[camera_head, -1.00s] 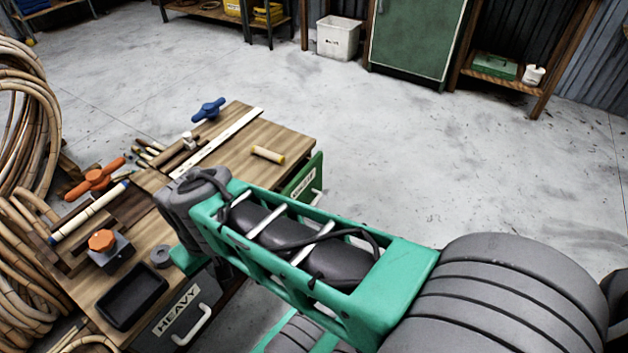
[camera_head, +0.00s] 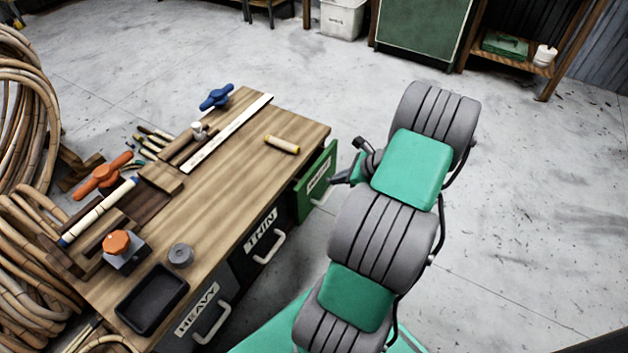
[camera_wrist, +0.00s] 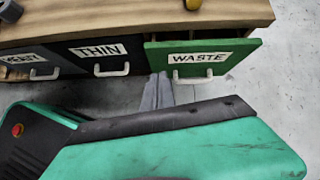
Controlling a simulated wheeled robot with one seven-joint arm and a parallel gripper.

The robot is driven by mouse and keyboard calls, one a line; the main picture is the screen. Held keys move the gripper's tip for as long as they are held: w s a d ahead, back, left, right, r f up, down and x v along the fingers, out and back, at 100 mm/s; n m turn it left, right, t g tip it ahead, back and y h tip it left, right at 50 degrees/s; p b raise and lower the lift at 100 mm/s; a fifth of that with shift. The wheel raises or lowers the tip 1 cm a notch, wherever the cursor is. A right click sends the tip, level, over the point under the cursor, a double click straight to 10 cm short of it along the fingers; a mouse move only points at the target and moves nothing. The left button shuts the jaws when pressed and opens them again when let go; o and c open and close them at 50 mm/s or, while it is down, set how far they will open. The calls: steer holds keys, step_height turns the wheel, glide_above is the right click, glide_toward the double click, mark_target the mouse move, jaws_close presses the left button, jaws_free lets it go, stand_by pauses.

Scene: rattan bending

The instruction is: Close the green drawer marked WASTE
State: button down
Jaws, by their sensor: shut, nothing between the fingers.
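The green WASTE drawer (camera_head: 318,178) is at the right end of the workbench's front in the head view, standing partly out from the bench. In the wrist view its green front (camera_wrist: 235,50) shows the WASTE label and a pale handle (camera_wrist: 193,79). A strip of its inside shows above the front. My gripper (camera_head: 338,178) is just in front of the drawer, mostly hidden behind my arm. In the wrist view my gripper (camera_wrist: 158,80) is shut and empty, by the lower left part of the drawer front. I cannot tell whether it touches.
The THIN drawer (camera_wrist: 99,51) is flush beside it, and the HEAVY drawer (camera_head: 197,310) is further left. The wooden bench top (camera_head: 235,185) holds a yellow-ended roll (camera_head: 282,144), clamps and a black tray (camera_head: 152,299). Open floor lies right of the bench.

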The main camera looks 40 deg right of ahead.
steer(key=s+d+f+m, duration=0.1)
steer(key=d+m, duration=0.1)
steer(key=b, duration=0.6)
glide_toward(307, 183)
steer(key=shift+t, duration=0.3)
steer(key=x, duration=0.3)
steer(key=s+x, duration=0.1)
steer(key=x, duration=0.1)
steer(key=shift+a+f, duration=0.15)
steer(key=shift+f, duration=0.25)
steer(key=shift+w+a+r, duration=0.1)
steer(key=shift+w+r, duration=0.05)
steer(key=shift+w, duration=0.35)
